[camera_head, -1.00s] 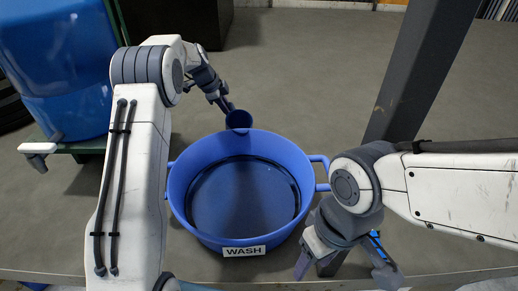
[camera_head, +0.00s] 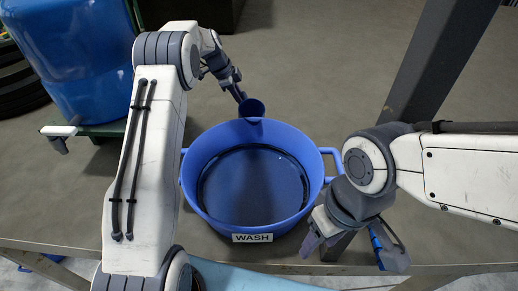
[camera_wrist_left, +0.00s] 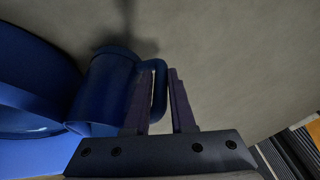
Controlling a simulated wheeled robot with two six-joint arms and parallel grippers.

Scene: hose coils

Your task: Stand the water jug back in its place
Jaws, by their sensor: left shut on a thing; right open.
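The water jug (camera_head: 252,108) is a small blue cup-like vessel with a spout and a side handle, held at the far rim of the blue wash basin. My left gripper (camera_head: 240,96) reaches in beyond the basin and is shut on the jug. In the left wrist view the jug (camera_wrist_left: 104,88) has its handle (camera_wrist_left: 160,92) between the fingers, with its open end toward the basin. Whether the jug touches the rim, and how far it tilts, I cannot tell. My right gripper (camera_head: 350,248) is open and empty at the basin's near right.
The wash basin (camera_head: 190,185), labelled WASH, stands on the grey worktop (camera_head: 300,60) with dark liquid inside. A big blue barrel (camera_head: 75,60) with a tap (camera_head: 58,136) stands at the left. A dark post (camera_head: 440,65) rises at the right. The worktop beyond the basin is clear.

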